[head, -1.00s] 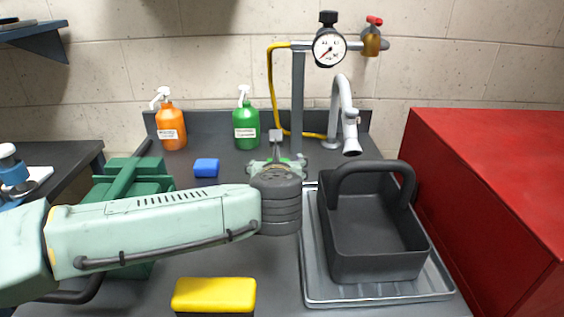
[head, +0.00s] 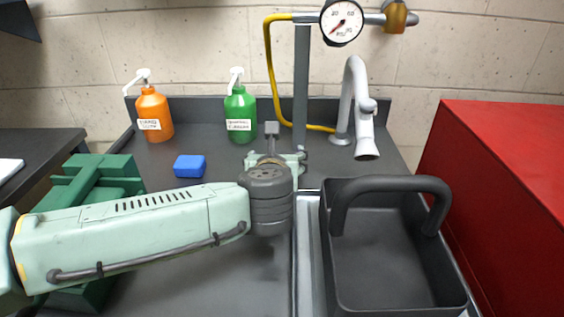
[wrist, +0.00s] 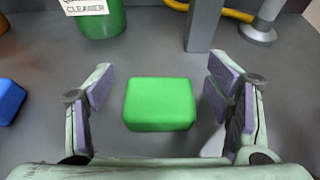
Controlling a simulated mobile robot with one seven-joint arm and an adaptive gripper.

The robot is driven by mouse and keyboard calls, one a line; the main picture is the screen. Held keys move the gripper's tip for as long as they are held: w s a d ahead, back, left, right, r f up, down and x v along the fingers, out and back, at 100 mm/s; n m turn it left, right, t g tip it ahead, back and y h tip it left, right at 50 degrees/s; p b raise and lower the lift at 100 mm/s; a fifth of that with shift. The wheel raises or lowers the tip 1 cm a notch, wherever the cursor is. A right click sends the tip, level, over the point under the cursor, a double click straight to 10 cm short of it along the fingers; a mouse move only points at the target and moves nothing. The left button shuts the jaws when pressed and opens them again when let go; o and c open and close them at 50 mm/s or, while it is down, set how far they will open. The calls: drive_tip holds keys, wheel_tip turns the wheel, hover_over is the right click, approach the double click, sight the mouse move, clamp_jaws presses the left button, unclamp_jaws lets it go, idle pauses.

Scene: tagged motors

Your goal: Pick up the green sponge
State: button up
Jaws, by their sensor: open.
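The green sponge (wrist: 160,104) lies on the dark grey counter in the wrist view. It sits between the two open fingers of my gripper (wrist: 162,108), with a gap on either side, and nothing is held. In the head view my gripper (head: 276,160) is at the end of my pale green arm, over the counter in front of the grey post. The sponge is hidden there behind my wrist. How high the fingertips are above the counter is hard to tell.
A blue sponge (head: 189,166) lies left of my gripper. A green cleaner bottle (head: 240,114) and an orange bottle (head: 153,114) stand behind. The grey post (head: 301,88) and tap (head: 358,110) are close. A black basket (head: 401,285) is at right, a green case (head: 112,180) at left.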

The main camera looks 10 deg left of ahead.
drive_tip(key=shift+c, duration=0.5)
drive_tip(key=c, duration=0.8)
drive_tip(key=shift+r, duration=0.15)
drive_tip(key=shift+c, duration=0.2)
